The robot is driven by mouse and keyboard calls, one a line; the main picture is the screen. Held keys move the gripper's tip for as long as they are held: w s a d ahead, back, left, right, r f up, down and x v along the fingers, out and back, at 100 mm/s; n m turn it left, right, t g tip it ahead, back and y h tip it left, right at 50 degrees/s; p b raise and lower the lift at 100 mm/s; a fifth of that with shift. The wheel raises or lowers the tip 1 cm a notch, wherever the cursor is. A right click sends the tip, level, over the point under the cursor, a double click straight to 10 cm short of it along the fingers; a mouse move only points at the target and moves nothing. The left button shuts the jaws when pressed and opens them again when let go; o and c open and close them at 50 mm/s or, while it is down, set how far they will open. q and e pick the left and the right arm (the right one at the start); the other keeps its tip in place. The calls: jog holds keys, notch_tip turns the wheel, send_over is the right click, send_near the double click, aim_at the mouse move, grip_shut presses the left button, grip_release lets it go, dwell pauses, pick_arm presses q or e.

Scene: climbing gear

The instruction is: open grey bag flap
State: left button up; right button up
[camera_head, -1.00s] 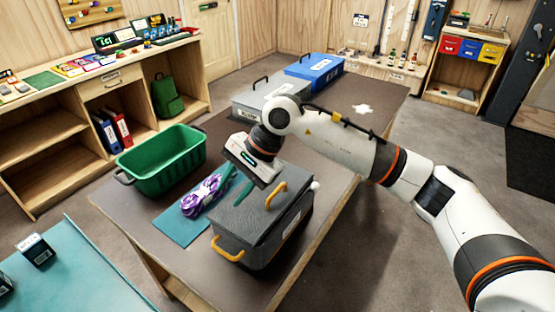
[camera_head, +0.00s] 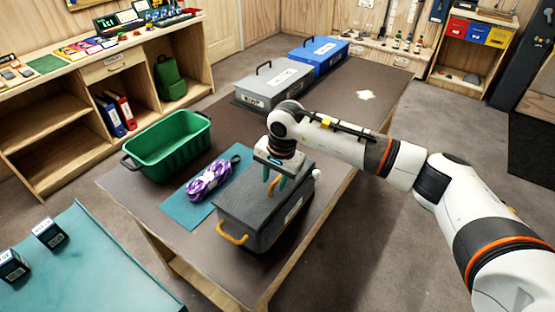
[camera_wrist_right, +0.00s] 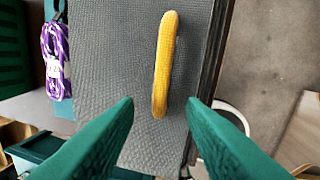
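The grey bag (camera_head: 262,208) stands on the brown table with its textured lid flap lying closed on top. A yellow handle (camera_head: 231,233) shows at its near left end. Another yellow handle (camera_wrist_right: 165,65) stands on the lid near one edge in the right wrist view. My right gripper (camera_head: 275,188) points down over the lid beside that handle. Its green fingers (camera_wrist_right: 160,125) are open, spread to either side of the handle's lower end, with nothing between them gripped. The gripper partly hides the lid handle in the head view. My left gripper is not in view.
A purple and white rope bundle (camera_head: 209,183) lies on a teal mat (camera_head: 196,210) left of the bag. A green crate (camera_head: 168,147) stands behind it. Grey (camera_head: 272,88) and blue (camera_head: 320,58) boxes stand at the far end.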

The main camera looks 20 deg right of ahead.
jog(key=shift+w+a+f, duration=0.1)
jog(key=shift+a+f, duration=0.05)
jog(key=shift+f, duration=0.8)
grip_shut()
jog(key=shift+w+a+r, duration=0.2)
jog(key=shift+w+r, duration=0.1)
jog(key=shift+r, duration=0.35)
jog(key=shift+w+a+r, duration=0.2)
jog(key=shift+w+r, duration=0.1)
jog(key=shift+r, duration=0.3)
